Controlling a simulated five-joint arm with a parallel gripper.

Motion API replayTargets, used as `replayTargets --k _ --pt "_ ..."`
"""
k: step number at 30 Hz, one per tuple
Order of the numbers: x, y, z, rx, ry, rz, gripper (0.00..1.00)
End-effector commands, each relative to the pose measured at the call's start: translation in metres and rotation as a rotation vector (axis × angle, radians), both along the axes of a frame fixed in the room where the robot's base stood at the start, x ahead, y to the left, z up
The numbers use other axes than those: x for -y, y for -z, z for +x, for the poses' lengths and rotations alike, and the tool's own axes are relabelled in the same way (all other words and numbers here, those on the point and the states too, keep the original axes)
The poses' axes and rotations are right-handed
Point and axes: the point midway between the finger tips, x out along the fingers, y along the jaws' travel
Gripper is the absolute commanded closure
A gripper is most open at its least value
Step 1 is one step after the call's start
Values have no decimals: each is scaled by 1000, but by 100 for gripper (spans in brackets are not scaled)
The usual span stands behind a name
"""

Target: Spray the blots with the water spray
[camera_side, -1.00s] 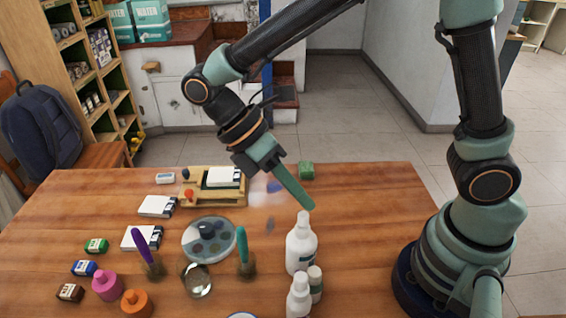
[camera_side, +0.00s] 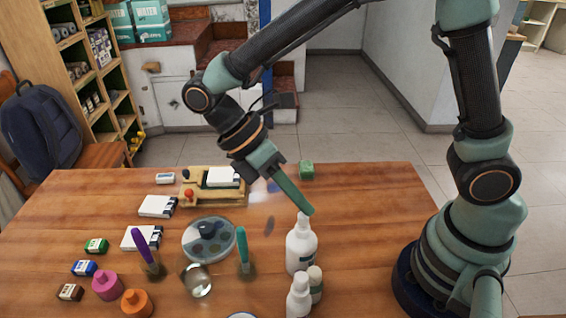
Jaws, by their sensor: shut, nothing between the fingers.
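A tall white bottle (camera_side: 301,248) stands upright at the front right of the table; it looks like the water spray. My gripper (camera_side: 310,212) is shut and empty, its green fingers slanting down to the right. Their tips are at the bottle's top; I cannot tell whether they touch it. A small dark oval mark (camera_side: 270,225) lies on the table left of the bottle; I cannot tell whether it is a blot or a shadow. No other blot shows clearly.
Two smaller white bottles (camera_side: 298,297) stand in front of the tall one. A round palette (camera_side: 209,240), a glass ball (camera_side: 197,280) and upright purple (camera_side: 141,243) and teal (camera_side: 242,247) tools stand to the left. A green block (camera_side: 306,170) lies behind.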

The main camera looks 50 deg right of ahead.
Motion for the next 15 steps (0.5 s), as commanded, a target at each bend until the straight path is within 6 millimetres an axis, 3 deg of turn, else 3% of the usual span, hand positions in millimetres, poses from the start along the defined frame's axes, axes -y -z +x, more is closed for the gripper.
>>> replayTargets --k 15 --pt "0 6 0 -1 0 -1 100"
